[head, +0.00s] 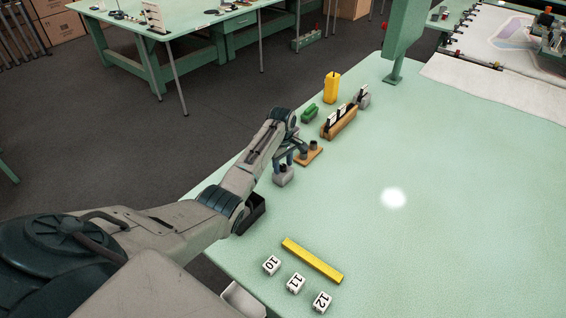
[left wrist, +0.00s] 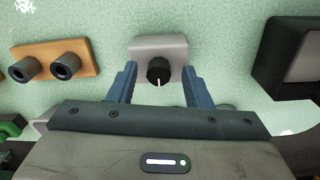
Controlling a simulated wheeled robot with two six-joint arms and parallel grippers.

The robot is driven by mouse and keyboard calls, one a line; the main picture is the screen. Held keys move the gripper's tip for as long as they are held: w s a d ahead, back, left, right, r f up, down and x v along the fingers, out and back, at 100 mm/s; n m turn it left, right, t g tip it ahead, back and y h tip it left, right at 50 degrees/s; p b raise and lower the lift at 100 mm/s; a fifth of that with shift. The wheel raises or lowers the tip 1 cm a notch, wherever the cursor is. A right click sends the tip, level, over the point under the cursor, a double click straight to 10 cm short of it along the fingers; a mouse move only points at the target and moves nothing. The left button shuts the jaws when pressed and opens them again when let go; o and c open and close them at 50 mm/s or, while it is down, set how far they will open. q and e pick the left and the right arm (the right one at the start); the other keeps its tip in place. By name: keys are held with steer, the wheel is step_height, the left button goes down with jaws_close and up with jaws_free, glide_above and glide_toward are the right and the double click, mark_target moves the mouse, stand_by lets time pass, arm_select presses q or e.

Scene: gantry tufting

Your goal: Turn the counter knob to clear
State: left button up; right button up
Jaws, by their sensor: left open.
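The counter is a small light grey box (head: 283,178) near the left edge of the green table. In the left wrist view the grey box (left wrist: 146,45) carries a round black knob (left wrist: 158,71) with a white pointer line, which points toward the bottom of the picture. My left gripper (head: 287,160) is over the counter. Its two blue fingers are open in the left wrist view (left wrist: 159,76), one on each side of the knob, with gaps between. I cannot tell how far above the knob the fingertips are. My right gripper is not in view.
A yellow bar (head: 312,260) and numbered blocks (head: 296,283) lie nearer.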

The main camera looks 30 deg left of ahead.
arm_select(q)
steer(key=shift+w, duration=0.1)
jaws_close()
